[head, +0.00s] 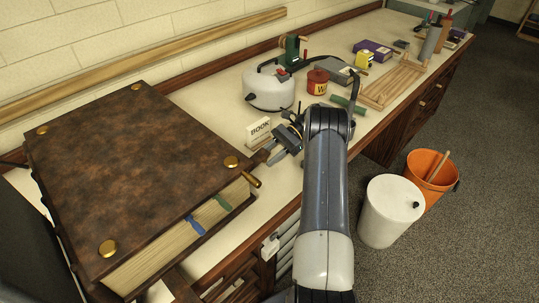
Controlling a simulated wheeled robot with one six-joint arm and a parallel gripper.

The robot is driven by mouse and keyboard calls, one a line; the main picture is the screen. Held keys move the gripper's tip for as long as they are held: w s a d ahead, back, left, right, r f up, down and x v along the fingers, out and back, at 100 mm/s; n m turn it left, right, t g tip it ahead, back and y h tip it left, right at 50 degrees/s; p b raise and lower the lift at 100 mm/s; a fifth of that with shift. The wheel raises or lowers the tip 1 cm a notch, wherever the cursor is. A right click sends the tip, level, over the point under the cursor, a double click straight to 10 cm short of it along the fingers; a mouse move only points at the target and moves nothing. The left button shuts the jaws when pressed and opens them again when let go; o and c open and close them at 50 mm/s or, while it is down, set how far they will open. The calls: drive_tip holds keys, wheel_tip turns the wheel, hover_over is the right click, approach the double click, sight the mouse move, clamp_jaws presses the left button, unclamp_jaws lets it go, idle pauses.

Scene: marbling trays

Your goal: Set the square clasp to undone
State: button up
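A huge brown leather-bound book (135,165) with round brass corner bosses lies closed on the bench at the left. A brass piece (251,180) sticks out at the book's right corner, below a round boss (231,162). I cannot tell whether it is the square clasp, and no clearly square clasp shows. My gripper (271,154) is just right of that corner, beside a small "BOOK" sign (258,131), and appears apart from the brass piece. Its fingers are small and partly overlapped in this view, so their opening is unclear. Nothing is visibly held.
Behind my gripper stand a white round pot (268,88), a red tin (317,82) and a wooden rack (393,84). A white bin (390,211) and an orange bucket (432,174) stand on the floor at right. Blue and green ribbons hang from the book's pages.

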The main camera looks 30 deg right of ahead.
drive_tip(key=shift+r, duration=0.15)
wheel_tip(320, 180, up, 10)
drive_tip(key=p, duration=0.2)
idle(0.6)
wheel_tip(320, 180, down, 10)
drive_tip(key=shift+f+b, duration=0.1)
drive_tip(key=shift+b, duration=0.9)
